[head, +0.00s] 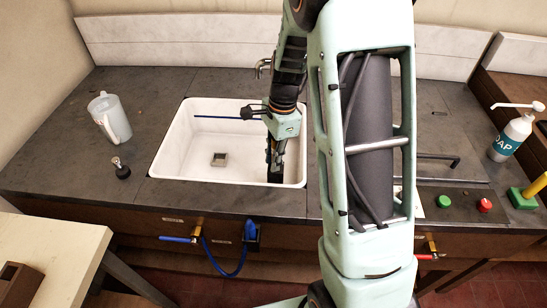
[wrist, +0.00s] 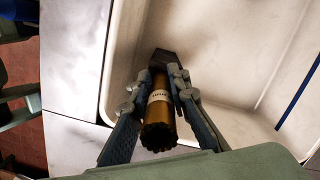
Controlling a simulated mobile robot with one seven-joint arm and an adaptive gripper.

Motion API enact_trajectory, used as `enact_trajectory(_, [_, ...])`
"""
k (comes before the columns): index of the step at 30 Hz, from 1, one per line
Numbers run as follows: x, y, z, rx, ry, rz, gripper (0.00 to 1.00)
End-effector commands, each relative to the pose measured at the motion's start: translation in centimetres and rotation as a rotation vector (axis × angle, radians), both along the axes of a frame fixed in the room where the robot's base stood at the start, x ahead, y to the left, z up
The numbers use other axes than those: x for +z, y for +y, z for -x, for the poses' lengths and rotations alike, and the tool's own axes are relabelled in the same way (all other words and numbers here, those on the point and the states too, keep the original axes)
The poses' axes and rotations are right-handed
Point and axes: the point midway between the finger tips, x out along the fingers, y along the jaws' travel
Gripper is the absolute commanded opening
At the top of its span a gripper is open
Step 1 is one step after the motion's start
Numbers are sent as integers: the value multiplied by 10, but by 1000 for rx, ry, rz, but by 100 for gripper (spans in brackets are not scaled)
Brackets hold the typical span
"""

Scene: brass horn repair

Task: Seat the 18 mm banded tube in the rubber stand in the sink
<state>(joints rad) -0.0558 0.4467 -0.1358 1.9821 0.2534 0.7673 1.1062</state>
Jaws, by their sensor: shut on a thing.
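The banded tube (wrist: 160,110) is brass-coloured with a white band and a dark ribbed near end. My gripper (wrist: 164,76) is shut on it, one finger along each side. In the wrist view a dark block (wrist: 166,59), which looks like the rubber stand, lies at the tube's far end. I cannot tell whether the tube is inside it, touching it or just above it. In the head view my gripper (head: 275,163) points down inside the white sink (head: 182,140), near its front right corner. The tube and stand cannot be made out clearly there.
A small square grey fitting (head: 219,159) is on the sink floor, left of my gripper. A blue rod (head: 219,116) shows across the sink's back. The tap (head: 262,66) stands behind. A clear jug (head: 109,118) and a small black-based item (head: 121,169) stand left of the sink.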

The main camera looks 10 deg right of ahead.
Motion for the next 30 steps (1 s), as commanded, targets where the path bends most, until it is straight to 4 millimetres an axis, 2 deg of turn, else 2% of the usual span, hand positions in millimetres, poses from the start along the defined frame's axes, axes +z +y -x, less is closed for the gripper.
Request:
enact_trajectory(1, [0, 0, 0, 0, 0, 0, 19])
enact_trajectory(6, [0, 0, 0, 0, 0, 0, 36])
enact_trajectory(17, [6, -1, -1, 0, -2, 1, 36])
enact_trajectory(20, [20, -2, -2, 0, -5, 0, 36])
enact_trajectory(30, [90, -11, -3, 1, -4, 0, 36])
